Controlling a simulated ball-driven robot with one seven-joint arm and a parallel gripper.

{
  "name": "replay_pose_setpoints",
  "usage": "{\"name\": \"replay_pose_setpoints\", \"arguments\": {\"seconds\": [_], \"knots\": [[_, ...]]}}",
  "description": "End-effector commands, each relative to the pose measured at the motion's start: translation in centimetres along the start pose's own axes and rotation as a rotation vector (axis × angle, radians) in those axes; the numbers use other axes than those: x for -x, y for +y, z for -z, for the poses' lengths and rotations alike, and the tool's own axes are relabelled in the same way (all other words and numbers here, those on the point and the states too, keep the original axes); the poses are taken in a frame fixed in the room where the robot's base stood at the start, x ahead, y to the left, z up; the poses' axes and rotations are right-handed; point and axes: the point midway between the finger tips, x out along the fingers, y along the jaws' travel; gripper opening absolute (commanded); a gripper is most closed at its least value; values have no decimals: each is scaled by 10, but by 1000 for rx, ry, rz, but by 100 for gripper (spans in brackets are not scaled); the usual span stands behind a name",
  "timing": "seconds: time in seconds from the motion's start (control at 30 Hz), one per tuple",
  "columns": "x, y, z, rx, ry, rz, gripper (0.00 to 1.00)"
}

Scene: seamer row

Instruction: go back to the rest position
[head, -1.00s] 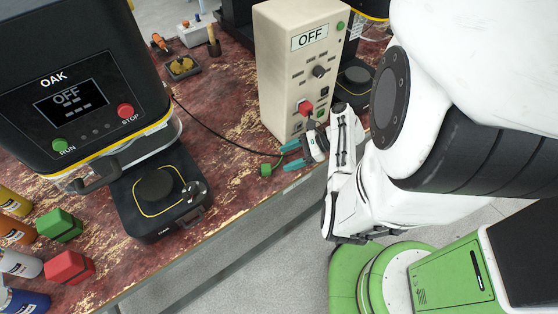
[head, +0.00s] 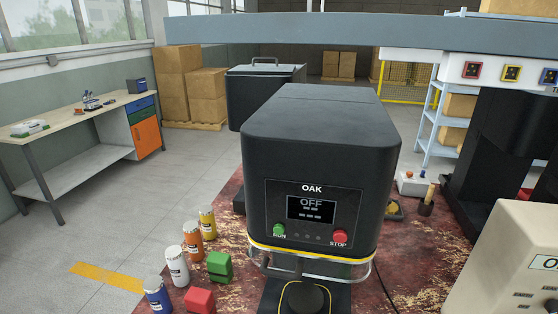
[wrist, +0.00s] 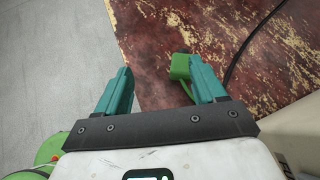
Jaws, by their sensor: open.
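My gripper (wrist: 163,88) shows in the wrist view with its two teal fingers spread apart and nothing between them. It is over the front edge of the worn red bench (wrist: 210,30). My arm and gripper are out of the head view.
The black OAK seamer (head: 320,165) stands on the bench, its screen reading OFF. Several cans (head: 178,265), a green block (head: 219,266) and a red block (head: 199,300) stand left of it. A beige control box (head: 500,265) is at right. Grey floor (wrist: 60,60) is clear.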

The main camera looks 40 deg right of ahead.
Motion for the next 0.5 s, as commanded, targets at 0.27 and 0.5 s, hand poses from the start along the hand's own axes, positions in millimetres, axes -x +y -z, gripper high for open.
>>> {"name": "replay_pose_setpoints", "arguments": {"seconds": [0.27,0.5], "knots": [[-71,56,-43,558,169,-334,70],[-97,107,-78,1105,251,-618,70]]}}
